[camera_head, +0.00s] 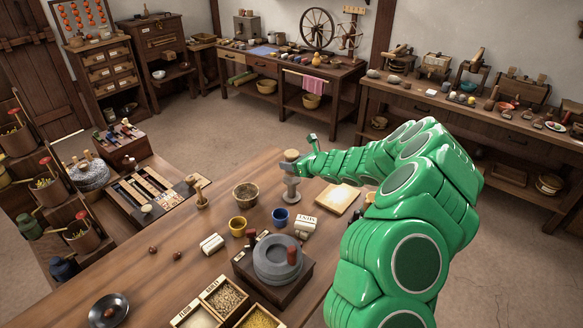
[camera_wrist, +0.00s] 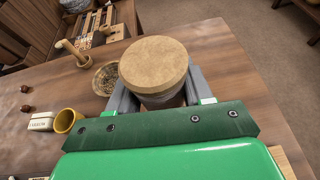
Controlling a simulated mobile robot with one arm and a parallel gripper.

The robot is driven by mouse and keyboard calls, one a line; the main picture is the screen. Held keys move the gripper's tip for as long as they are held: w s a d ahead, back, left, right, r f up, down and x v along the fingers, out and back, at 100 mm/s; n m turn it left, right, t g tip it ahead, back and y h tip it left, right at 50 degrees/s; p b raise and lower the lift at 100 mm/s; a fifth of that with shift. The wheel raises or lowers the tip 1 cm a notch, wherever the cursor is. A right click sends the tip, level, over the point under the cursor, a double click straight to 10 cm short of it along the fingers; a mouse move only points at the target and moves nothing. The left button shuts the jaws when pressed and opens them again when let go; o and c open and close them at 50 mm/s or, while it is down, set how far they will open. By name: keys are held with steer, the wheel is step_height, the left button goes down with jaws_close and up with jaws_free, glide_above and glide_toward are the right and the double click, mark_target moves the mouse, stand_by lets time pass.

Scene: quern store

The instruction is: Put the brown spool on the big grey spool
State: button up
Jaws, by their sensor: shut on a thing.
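The brown spool (camera_head: 291,155) is at the end of my arm in the head view, above the wooden table. Its round tan top (camera_wrist: 153,64) fills the middle of the wrist view, between the grey fingers. My gripper (camera_head: 293,166) is shut on it. The big grey spool (camera_head: 291,188) stands upright on the table directly below the brown spool in the head view. The gripper and the brown spool's top hide the joint between them, so I cannot tell whether the two spools touch.
A bowl of grain (camera_head: 245,194), a yellow cup (camera_head: 238,226) and a blue cup (camera_head: 280,215) stand near the grey spool. A wooden pestle-like piece (camera_head: 198,189) stands farther left. A grey quern (camera_head: 277,262) and grain boxes (camera_head: 224,296) are nearer the front.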

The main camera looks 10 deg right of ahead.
steer(key=shift+f, duration=1)
steer(key=o, duration=1.1)
steer(key=shift+f, duration=0.1)
steer(key=shift+c, duration=0.2)
steer(key=shift+s+d+r, duration=0.1)
steer(key=shift+d+r, duration=0.05)
steer(key=shift+r, duration=0.05)
steer(key=v, duration=1.1)
steer(key=shift+s, duration=0.25)
